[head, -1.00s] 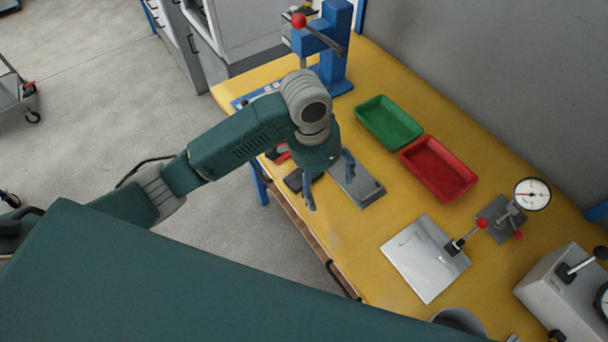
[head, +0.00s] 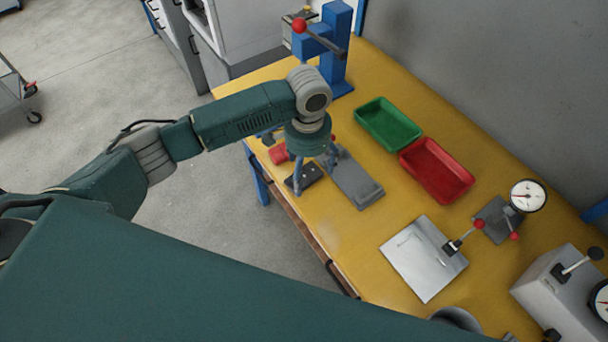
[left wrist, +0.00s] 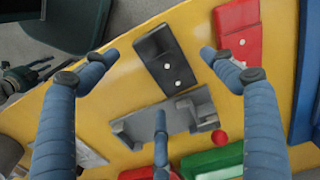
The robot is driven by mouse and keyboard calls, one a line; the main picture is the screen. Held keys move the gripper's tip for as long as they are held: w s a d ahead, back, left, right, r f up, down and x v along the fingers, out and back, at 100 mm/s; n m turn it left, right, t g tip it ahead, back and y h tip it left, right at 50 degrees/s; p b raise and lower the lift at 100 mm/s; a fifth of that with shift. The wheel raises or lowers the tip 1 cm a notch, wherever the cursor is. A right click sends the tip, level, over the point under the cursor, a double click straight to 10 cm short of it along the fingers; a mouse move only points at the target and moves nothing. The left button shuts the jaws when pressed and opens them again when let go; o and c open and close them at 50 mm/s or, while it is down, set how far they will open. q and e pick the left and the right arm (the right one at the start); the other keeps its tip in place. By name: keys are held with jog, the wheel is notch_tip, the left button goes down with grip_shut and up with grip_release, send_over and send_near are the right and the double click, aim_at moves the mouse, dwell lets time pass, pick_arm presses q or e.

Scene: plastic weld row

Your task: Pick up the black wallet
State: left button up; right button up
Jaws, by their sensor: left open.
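The black wallet (head: 306,176) lies flat on the yellow bench near its front edge, partly hidden by my fingers in the head view. In the left wrist view the black wallet (left wrist: 164,60) shows two small pale dots and lies between my spread fingertips. My left gripper (head: 315,172) is open, points down over the wallet and holds nothing. Its fingers (left wrist: 160,72) show apart in the left wrist view, and I cannot tell whether any touches the wallet. A dark fingered shape (left wrist: 28,77) at the left wrist view's left edge looks like my right gripper, too small to read.
A red wallet-like item (left wrist: 238,32) lies beside the black wallet. A grey metal fixture (head: 352,180) is close on the other side. Green (head: 388,125) and red (head: 437,170) trays stand behind. A blue press (head: 335,50) stands at the far end. The bench between fixture and metal plate (head: 424,258) is clear.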

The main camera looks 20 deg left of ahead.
aim_at(307, 179)
pick_arm(q)
jog(key=shift+f, duration=1.4)
jog(key=c, duration=1.3)
jog(key=shift+o, duration=0.2)
notch_tip(307, 179, up, 20)
jog(key=b, duration=0.1)
